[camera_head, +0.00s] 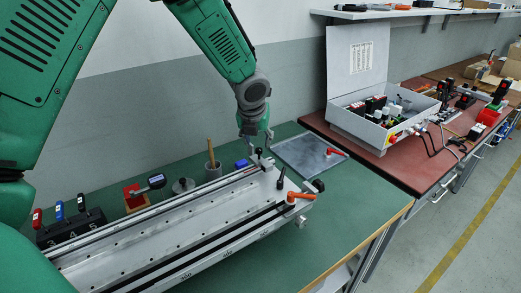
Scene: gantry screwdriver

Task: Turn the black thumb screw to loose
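A long light-grey gantry rail (185,232) lies on the green bench. Several black knobs are at its far right end. One small dark knob (259,152) is at the rear corner, a dark upright handle (281,175) stands in front of it, and a round black knob (318,186) sits on the end face. I cannot tell which is the thumb screw. My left gripper (258,143) points down at the rear knob, very near it. Its fingers are small and overlap the knob, so contact and opening are unclear. My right gripper is not in view.
An orange clamp lever (300,196) is on the rail's end. A grey plate (308,158) lies right. An open grey box (362,128) is on the red bench.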

